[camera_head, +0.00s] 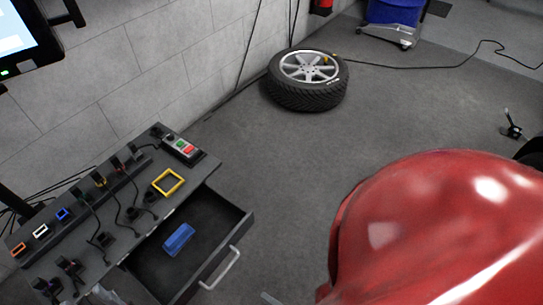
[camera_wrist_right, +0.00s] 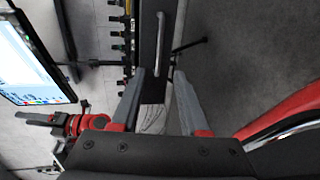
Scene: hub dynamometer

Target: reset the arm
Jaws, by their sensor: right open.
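My right gripper (camera_wrist_right: 160,88) is open in the right wrist view, its two grey fingers apart with nothing between them. Beyond the fingertips are the front of an open drawer (camera_wrist_right: 148,60) and its handle (camera_wrist_right: 166,35).
The cart (camera_head: 203,170) holds plugs, cables and a yellow frame (camera_head: 168,182). A blue block (camera_head: 179,239) lies in its open drawer. A glossy red body (camera_head: 430,230) fills the right. A tyre (camera_head: 306,94) lies by the wall. The monitor (camera_head: 22,38) is upper left. Middle floor is clear.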

